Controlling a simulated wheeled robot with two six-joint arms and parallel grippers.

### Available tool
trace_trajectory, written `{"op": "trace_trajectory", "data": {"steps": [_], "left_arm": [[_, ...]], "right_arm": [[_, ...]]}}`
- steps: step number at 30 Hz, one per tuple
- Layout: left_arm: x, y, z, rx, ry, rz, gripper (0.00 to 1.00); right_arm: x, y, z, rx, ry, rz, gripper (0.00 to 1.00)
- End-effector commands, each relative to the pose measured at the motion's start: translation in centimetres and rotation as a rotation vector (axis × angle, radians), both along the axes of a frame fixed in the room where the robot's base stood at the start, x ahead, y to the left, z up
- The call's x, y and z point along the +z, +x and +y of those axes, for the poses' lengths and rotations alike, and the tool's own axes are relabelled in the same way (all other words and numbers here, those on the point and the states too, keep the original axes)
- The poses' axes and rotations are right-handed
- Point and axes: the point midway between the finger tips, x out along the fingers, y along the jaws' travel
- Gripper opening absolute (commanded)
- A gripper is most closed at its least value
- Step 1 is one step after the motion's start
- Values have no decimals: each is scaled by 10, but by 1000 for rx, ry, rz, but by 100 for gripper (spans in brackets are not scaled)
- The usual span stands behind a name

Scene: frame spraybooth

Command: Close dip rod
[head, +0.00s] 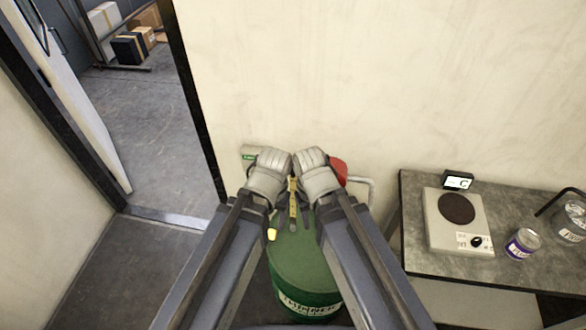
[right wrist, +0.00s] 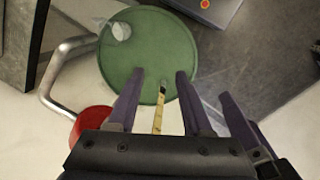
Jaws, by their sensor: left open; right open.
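A green drum (head: 300,262) with a lettered side stands on the floor below my grippers. A yellow dip rod (head: 292,198) with a dark lower tip stands out above its lid. My left gripper (head: 277,192) and right gripper (head: 307,192) are side by side above the drum, on either side of the rod. Both are open; their fingers are largely hidden in the head view. In the right wrist view the rod (right wrist: 158,112) shows between the spread fingers of my right gripper (right wrist: 156,90), over the drum lid (right wrist: 150,60). I cannot tell whether any finger touches the rod.
A red object (head: 339,171) and a bent grey pipe (head: 361,182) are just right of the grippers. A grey bench (head: 415,215) at right holds a hotplate (head: 446,235), a display (head: 458,180) and a jar (head: 522,243). An open doorway (head: 155,150) is at left.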

Motion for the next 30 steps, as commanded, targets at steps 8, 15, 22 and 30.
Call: {"op": "trace_trajectory", "data": {"steps": [8, 15, 22, 30], "left_arm": [[45, 0, 0, 2, -1, 1, 67], [111, 0, 0, 5, -1, 2, 67], [148, -1, 0, 7, -1, 2, 67], [174, -1, 0, 9, -2, 3, 67]], "right_arm": [[45, 13, -19, -62, 23, -16, 20], [110, 40, -57, -190, 68, -58, 0], [147, 64, -74, -281, 92, -84, 0], [173, 128, -28, -414, 91, -92, 0]]}}
